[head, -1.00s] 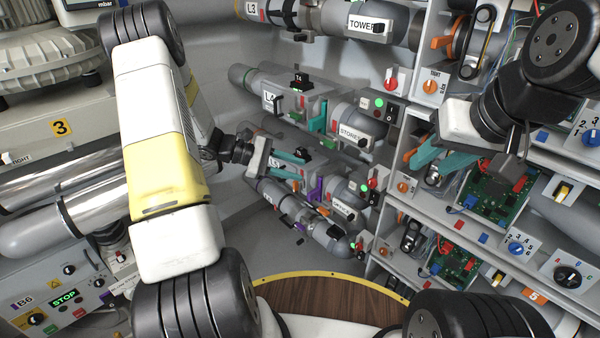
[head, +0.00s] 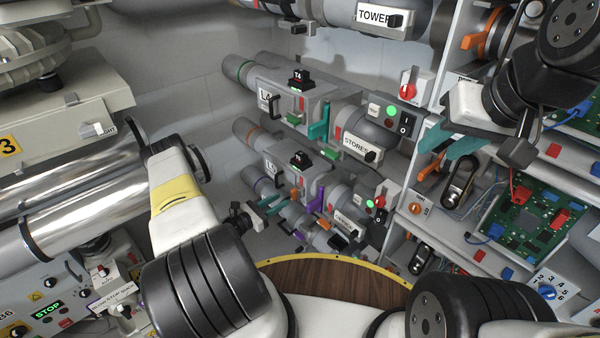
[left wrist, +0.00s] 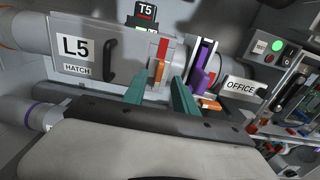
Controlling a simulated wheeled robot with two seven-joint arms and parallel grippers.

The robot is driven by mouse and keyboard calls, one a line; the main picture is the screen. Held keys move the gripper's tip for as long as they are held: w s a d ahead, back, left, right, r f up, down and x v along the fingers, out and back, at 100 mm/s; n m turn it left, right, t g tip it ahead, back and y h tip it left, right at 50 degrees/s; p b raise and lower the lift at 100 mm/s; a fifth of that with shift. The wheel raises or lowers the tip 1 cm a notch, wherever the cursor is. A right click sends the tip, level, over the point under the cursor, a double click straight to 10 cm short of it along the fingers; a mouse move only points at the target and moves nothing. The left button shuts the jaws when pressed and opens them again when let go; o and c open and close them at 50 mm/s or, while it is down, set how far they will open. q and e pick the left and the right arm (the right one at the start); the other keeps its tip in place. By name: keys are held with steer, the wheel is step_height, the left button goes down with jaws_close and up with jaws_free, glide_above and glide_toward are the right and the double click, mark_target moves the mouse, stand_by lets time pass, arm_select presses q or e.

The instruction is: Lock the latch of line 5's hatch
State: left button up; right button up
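Line 5's hatch (left wrist: 100,62) is a grey panel marked L5 with a dark handle, at the upper left of the left wrist view. The orange latch (left wrist: 159,70) stands at its right end, below a red mark. It also shows small in the head view (head: 294,193). My left gripper (left wrist: 158,93) is open and empty. Its teal fingers are apart, with the latch beyond and between their tips in the picture; I see no clear contact. In the head view the left gripper (head: 275,204) is beside line 5. My right gripper (head: 447,141) is open near the right-hand rack.
A purple lever (left wrist: 201,72) stands just right of the latch, close to the right finger. The OFFICE box (left wrist: 241,87) is further right. Line 4's pipe with a teal lever (head: 319,122) runs above line 5. A circuit board (head: 528,208) sits in the rack.

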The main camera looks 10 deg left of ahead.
mark_target(295, 195)
arm_select(q)
steer(key=x, duration=0.6)
jaws_close()
